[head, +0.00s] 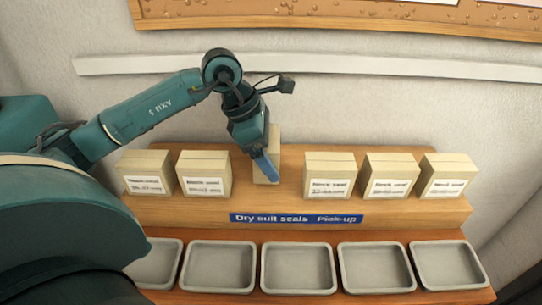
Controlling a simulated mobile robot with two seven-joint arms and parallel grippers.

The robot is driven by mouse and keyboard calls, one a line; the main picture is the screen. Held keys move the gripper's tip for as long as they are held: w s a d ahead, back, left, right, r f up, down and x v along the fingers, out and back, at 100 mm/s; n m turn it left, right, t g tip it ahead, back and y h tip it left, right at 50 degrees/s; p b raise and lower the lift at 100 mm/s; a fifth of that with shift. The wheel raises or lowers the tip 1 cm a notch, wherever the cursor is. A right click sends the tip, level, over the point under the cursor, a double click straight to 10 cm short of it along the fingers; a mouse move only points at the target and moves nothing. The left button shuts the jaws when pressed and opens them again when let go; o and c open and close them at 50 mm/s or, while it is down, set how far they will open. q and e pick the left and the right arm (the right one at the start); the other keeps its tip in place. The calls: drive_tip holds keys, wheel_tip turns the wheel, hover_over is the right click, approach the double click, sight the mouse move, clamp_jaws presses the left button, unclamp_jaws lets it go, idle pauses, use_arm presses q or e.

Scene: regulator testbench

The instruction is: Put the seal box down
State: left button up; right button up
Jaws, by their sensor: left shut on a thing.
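The seal box (273,142) is a beige box at the middle of the wooden shelf, in the gap between the two boxes on the left and the three on the right. My left gripper (265,167) comes down from above and is shut on it, covering much of its front. The box looks upright; I cannot tell whether its base touches the shelf. My right gripper is not in view.
Labelled beige boxes (204,174) stand in a row along the shelf (400,210), two left and three right of the held box. A blue sign (296,218) is on the shelf front. Several empty grey trays (298,268) sit below. A wall is behind.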

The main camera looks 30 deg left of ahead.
use_arm(q)
drive_tip(key=shift+f, duration=0.7)
drive_tip(key=shift+f+b, duration=0.25)
drive_tip(key=shift+b, duration=0.05)
drive_tip(key=o, duration=0.9)
drive_tip(key=shift+r, duration=0.1)
